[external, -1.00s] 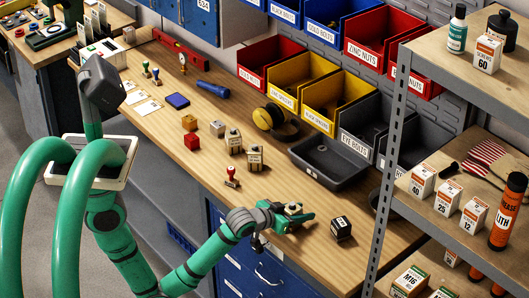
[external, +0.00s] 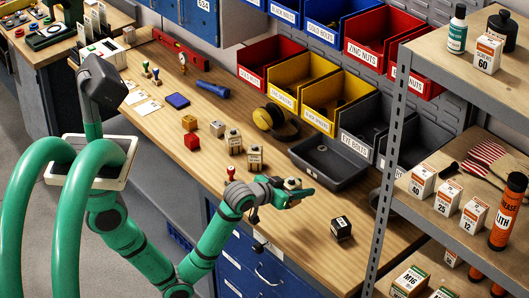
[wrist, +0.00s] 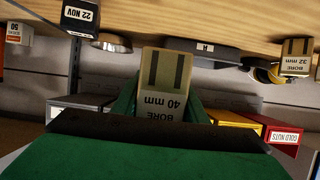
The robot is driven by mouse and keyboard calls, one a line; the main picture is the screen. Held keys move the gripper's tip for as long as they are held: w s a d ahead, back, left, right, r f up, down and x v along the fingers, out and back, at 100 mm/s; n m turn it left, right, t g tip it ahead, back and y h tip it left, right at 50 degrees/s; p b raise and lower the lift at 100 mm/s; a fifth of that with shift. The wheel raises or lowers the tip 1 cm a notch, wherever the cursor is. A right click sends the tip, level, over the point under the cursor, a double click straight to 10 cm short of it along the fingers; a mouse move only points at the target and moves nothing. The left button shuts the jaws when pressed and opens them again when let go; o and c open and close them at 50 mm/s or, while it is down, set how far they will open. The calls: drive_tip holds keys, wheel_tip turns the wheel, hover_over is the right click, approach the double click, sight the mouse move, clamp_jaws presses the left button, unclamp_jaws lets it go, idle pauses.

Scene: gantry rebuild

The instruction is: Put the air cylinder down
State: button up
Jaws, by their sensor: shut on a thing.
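My gripper (external: 300,193) is shut on a pale block-shaped air cylinder, whose top shows between the fingers in the external view (external: 292,184). In the wrist view the held air cylinder (wrist: 165,85) shows dark stripes and an upside-down label, "BORE 40 mm". It is held above the front part of the wooden workbench (external: 290,235); the gap to the top is hard to judge. Two similar pale blocks, one (external: 233,141) and another (external: 254,158), stand on the bench to the left. The wrist view shows a "BORE 32 mm" block (wrist: 297,57).
A black date cube (external: 341,229) stands right of my gripper, and a red-handled stamp (external: 230,174) to the left. Shelving (external: 385,180) bounds the right. Bare bench lies between gripper and cube.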

drive_tip(key=w+a+r+n+t+y, duration=0.2)
drive_tip(key=w+a, duration=0.2)
drive_tip(key=a, duration=0.3)
drive_tip(key=w+a+r+n+t+y, duration=0.1)
drive_tip(key=w+a+n+y, duration=0.1)
drive_tip(key=w+a+n, duration=0.3)
drive_tip(key=w+d+f, duration=0.2)
drive_tip(key=w+f, duration=0.1)
drive_tip(key=w+d+f+m, duration=0.1)
drive_tip(key=w+d+f, duration=0.1)
drive_tip(key=w, duration=0.1)
drive_tip(key=w+d+f+m, duration=0.1)
drive_tip(key=w+d+f, duration=0.1)
drive_tip(key=w+f, duration=0.1)
drive_tip(key=shift+w+d+f, duration=0.1)
drive_tip(key=shift+d+f, duration=0.2)
drive_tip(key=shift+d, duration=0.05)
drive_tip(key=shift+w+d+f, duration=0.15)
drive_tip(key=shift+w+f, duration=0.05)
drive_tip(key=shift+f, duration=0.15)
drive_tip(key=shift+w+d+f, duration=0.1)
drive_tip(key=shift+f, duration=1.5)
drive_tip(key=shift+f, duration=0.15)
drive_tip(key=o, duration=1.4)
